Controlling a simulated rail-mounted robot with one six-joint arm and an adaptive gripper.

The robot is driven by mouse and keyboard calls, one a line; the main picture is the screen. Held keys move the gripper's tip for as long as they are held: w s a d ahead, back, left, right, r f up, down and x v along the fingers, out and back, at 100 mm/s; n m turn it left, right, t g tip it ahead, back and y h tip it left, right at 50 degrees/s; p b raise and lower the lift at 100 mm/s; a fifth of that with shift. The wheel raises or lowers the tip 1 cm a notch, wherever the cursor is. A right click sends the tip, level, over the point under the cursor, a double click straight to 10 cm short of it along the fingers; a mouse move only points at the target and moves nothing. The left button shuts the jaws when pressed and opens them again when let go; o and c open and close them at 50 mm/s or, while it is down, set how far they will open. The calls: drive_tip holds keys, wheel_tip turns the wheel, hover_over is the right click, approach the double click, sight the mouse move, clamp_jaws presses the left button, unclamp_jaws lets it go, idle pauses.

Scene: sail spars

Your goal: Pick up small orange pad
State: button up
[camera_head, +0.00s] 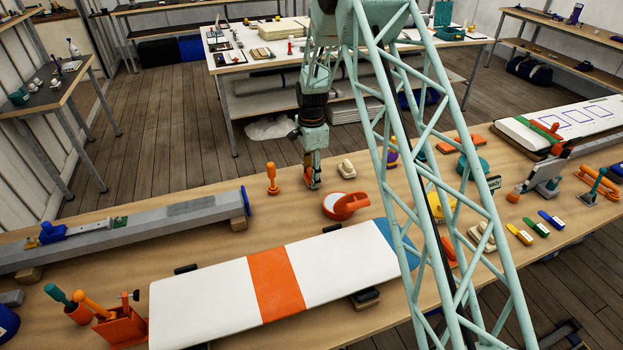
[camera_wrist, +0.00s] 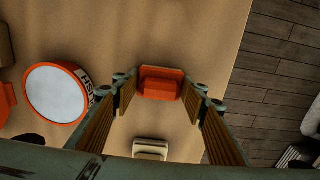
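The small orange pad (camera_wrist: 160,84) lies on the wooden bench, seen in the wrist view between and just beyond my fingertips. My gripper (camera_wrist: 158,100) is open, with one wood-toned finger on each side of the pad and a gap showing on both sides. Nothing is held. In the head view my gripper (camera_head: 313,168) points down at the bench's far edge, and its fingers largely hide the pad there.
A cream block (camera_head: 346,169) sits beside my gripper. An orange round holder (camera_head: 345,205) and an upright orange tool (camera_head: 272,178) stand close by. A white board with an orange band (camera_head: 275,280) lies in front. The bench edge drops to the floor behind.

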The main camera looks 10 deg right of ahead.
drive_tip(key=shift+c, duration=1.1)
drive_tip(key=shift+r, duration=0.1)
drive_tip(key=shift+r, duration=4.95)
